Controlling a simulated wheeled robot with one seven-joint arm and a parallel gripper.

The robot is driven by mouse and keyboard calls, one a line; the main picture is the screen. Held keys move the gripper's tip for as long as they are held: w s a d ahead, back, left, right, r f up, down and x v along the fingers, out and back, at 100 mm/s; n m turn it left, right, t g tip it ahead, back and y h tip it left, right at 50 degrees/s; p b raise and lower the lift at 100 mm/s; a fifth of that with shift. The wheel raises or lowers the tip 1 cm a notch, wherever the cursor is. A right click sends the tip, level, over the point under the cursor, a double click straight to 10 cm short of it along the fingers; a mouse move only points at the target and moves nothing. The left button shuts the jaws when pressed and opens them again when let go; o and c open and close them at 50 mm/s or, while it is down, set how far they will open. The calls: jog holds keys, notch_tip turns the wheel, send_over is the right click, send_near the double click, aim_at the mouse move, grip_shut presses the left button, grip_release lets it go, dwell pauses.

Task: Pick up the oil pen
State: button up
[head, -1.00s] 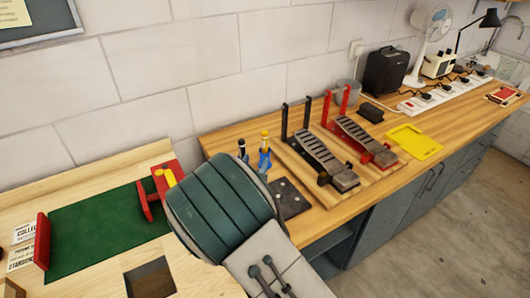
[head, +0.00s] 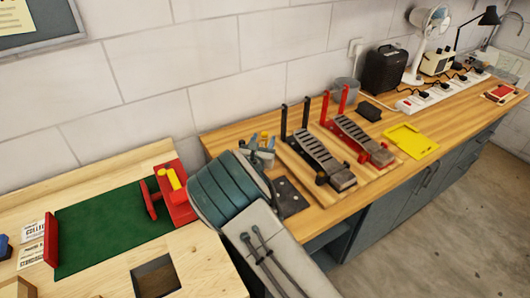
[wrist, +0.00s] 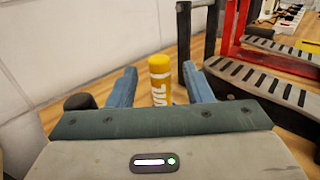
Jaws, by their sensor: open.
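The oil pen (wrist: 160,80) is a yellow upright cylinder with an orange-yellow cap and white lettering. In the wrist view it stands between the two blue fingers of my gripper (wrist: 159,72), with gaps on both sides. Its lower part is hidden behind the gripper body. In the head view only its yellow top (head: 264,135) shows, at the fingertips of my gripper (head: 261,145). My gripper is open and low over the wooden bench.
A dark rounded object (wrist: 80,101) is just left of the left finger. A black pedal (head: 322,157) and a red pedal (head: 360,142) stand to the right. A dark plate (head: 290,196) lies in front. The wall is close behind.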

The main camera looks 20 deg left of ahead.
jog(key=c, duration=0.8)
